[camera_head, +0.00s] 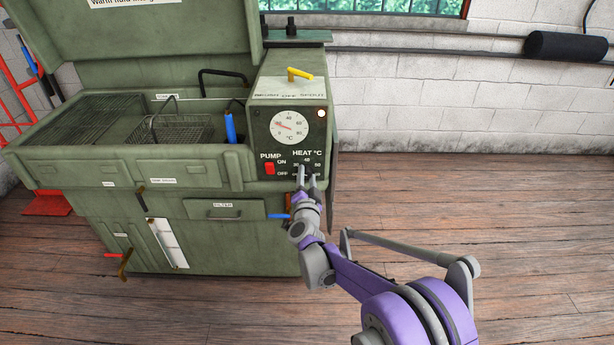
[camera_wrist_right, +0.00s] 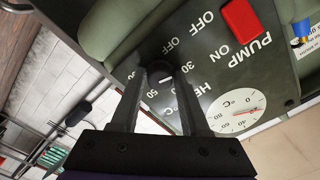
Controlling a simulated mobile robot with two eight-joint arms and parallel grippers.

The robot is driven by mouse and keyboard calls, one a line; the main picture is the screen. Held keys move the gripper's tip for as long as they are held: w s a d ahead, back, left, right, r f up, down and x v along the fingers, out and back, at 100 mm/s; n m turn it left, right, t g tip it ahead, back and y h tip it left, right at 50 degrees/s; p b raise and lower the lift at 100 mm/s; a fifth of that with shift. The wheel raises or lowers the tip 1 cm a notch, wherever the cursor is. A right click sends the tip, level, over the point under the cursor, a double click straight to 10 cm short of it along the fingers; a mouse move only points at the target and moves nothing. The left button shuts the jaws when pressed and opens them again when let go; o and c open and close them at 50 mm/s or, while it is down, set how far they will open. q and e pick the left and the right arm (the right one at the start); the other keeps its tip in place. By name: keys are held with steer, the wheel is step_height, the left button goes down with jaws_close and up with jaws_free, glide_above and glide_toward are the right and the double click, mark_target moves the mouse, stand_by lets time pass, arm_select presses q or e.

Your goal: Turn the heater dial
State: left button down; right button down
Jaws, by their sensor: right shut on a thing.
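The heater dial (camera_wrist_right: 160,77) is a small dark knob with a light pointer mark, on the front of the green washer's control box (camera_head: 264,104). In the head view it sits under the "HEAT °C" label and is mostly hidden by my right gripper (camera_head: 306,171). In the right wrist view my right gripper (camera_wrist_right: 163,80) has its two dark fingers on either side of the dial, shut on it. The numbers 30 and 50 and the word OFF show around the dial. My left gripper is not in view.
A red pump switch (camera_head: 269,169) is just left of the dial. A round temperature gauge (camera_head: 290,127) is above it. A blue-handled brush (camera_head: 229,127) and a wire basket (camera_head: 175,130) are in the open tank. The wooden floor (camera_head: 480,230) at right is clear.

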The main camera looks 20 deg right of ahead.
steer(key=shift+m, duration=1.2)
steer(key=shift+c, duration=2)
jaws_free()
steer(key=shift+s, duration=0.1)
steer(key=p+v, duration=0.1)
steer(key=v, duration=0.9)
steer(key=shift+s, duration=0.3)
steer(key=shift+a+r, duration=0.1)
steer(key=shift+a, duration=0.05)
